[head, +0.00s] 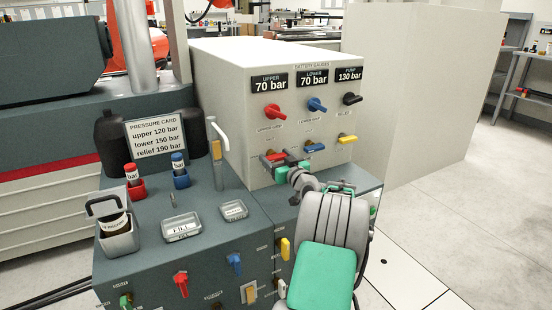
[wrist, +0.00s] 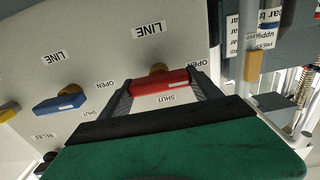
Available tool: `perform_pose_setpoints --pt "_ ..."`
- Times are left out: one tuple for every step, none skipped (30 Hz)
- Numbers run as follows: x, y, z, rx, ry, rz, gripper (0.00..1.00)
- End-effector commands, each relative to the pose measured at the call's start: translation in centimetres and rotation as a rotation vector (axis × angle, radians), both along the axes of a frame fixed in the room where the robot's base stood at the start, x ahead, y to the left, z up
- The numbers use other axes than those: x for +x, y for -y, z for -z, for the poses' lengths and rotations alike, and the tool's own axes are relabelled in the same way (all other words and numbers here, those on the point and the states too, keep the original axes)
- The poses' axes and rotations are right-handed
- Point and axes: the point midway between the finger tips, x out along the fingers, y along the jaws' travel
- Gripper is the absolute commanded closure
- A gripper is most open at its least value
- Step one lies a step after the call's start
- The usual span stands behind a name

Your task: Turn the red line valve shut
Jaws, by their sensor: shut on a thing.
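The red line valve (head: 275,156) is a red bar handle on the lower front of the pale gauge cabinet, at the left of a row of three. In the wrist view the red handle (wrist: 160,82) lies roughly level, with an OPEN label beside it and a SHUT label below it. My gripper (wrist: 162,86) has one dark finger at each end of the handle and is shut on it. In the head view my gripper (head: 279,163) reaches the cabinet face and partly covers the handle.
A blue line valve (head: 314,147) and a yellow relief valve (head: 347,139) sit to the right. Red (head: 272,111), blue (head: 317,105) and black (head: 352,99) knobs are above. A white-topped lever (head: 219,135) stands close by on the left. Open floor lies right.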

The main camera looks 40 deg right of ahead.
Motion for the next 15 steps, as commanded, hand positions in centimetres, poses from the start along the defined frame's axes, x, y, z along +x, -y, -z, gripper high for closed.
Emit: perform_pose_setpoints --pt "-0.03 0.03 0.03 0.000 -0.001 0.001 0.66" --pt "-0.03 0.03 0.03 0.000 -0.001 0.001 0.68" --pt "-0.03 0.03 0.03 0.000 -0.001 0.001 0.68" --pt "-0.03 0.03 0.03 0.001 -0.001 0.001 0.68" --pt "-0.03 0.03 0.03 0.002 0.000 0.001 0.68" --pt "-0.03 0.04 0.02 0.004 0.000 0.001 0.68" --pt "-0.03 0.04 0.02 0.007 0.001 0.001 0.68" --pt "-0.03 0.04 0.01 0.010 0.002 0.001 0.68" --pt "-0.04 0.05 0.00 0.017 0.004 0.001 0.68" --pt "-0.04 0.05 -0.01 0.024 0.007 0.001 0.68" --pt "-0.04 0.06 -0.01 0.032 0.009 0.001 0.68" --pt "-0.04 0.06 -0.03 0.044 0.013 0.001 0.68" --pt "-0.05 0.07 -0.04 0.056 0.017 0.001 0.68" --pt "-0.06 0.08 -0.05 0.069 0.021 0.001 0.68" --pt "-0.06 0.09 -0.06 0.087 0.026 0.001 0.68"
